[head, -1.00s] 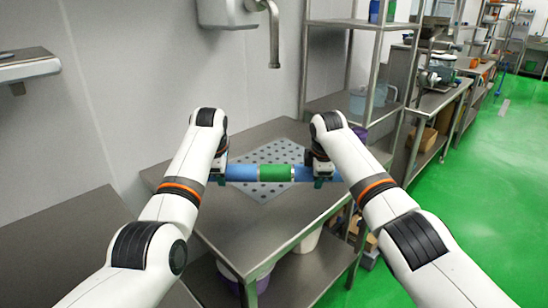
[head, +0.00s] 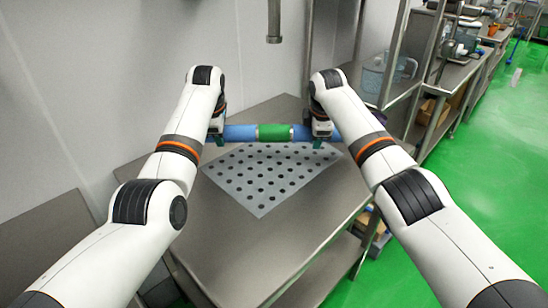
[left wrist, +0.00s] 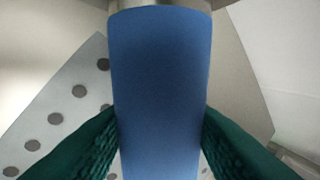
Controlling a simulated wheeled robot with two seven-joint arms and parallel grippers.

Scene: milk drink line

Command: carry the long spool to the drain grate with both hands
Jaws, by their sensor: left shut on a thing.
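The long spool (head: 273,133) is a level bar with blue ends and a green middle, between silvery rings. In the head view it lies across the far part of the drain grate (head: 262,182), a pale plate with dark holes on the steel table. My left gripper (head: 217,136) is shut on its left blue part, which also fills the left wrist view (left wrist: 158,90) between the dark green fingers. My right gripper (head: 319,140) is at the right blue part and appears closed around it. The gap between spool and grate is hard to judge.
The steel table (head: 240,250) has bare room in front of the grate. A tap (head: 274,25) hangs from above at the back. A metal shelf rack (head: 395,85) with a clear bluish container (head: 372,75) stands at the right. Green floor lies beyond.

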